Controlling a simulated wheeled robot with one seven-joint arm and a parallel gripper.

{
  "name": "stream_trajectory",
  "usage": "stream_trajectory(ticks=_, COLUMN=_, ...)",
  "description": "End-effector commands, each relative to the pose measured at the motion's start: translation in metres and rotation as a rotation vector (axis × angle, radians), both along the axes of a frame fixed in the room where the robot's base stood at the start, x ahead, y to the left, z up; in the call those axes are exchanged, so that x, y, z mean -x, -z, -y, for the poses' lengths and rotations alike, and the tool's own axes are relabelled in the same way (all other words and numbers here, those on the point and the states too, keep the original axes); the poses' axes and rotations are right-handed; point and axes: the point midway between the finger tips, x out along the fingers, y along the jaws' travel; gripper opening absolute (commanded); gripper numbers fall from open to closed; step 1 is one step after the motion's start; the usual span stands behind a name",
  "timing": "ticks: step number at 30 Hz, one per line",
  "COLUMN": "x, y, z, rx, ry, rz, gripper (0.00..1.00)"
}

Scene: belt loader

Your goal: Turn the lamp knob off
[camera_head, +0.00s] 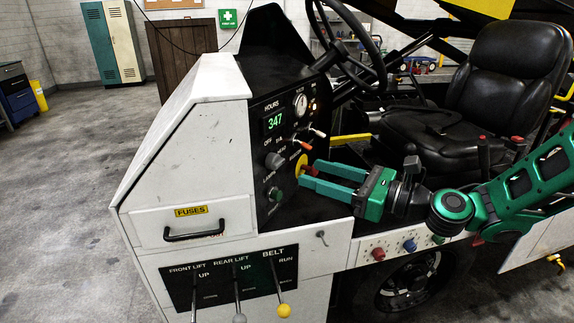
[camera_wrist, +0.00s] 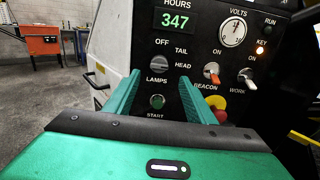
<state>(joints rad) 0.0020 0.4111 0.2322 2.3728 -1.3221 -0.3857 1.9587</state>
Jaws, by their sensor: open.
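In the wrist view the lamp knob (camera_wrist: 157,63) sits among the OFF, TAIL and HEAD labels, above the word LAMPS.
A green START button (camera_wrist: 157,101) is below the knob. A red and yellow button (camera_wrist: 217,104) lies partly behind the right finger. Two toggle switches (camera_wrist: 212,71) stand to the right. The seat (camera_head: 510,75) and steering wheel (camera_head: 350,45) are near my arm.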

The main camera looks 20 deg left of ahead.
Motion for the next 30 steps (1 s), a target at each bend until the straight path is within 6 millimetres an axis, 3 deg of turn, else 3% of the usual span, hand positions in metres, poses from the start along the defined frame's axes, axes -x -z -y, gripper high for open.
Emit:
stream_trajectory(ticks=9, x=-0.011, y=0.0, z=-0.056, rx=0.001, ry=-0.005, rz=0.006, gripper=0.5)
stream_trajectory(ticks=15, x=-0.018, y=0.0, z=-0.08, rx=0.002, ry=-0.004, rz=0.006, gripper=0.5)
stream_trajectory(ticks=29, x=-0.021, y=0.0, z=-0.09, rx=0.003, ry=-0.002, rz=0.005, gripper=0.5)
stream_trajectory(ticks=30, x=-0.021, y=0.0, z=-0.09, rx=0.003, ry=-0.002, rz=0.005, gripper=0.4)
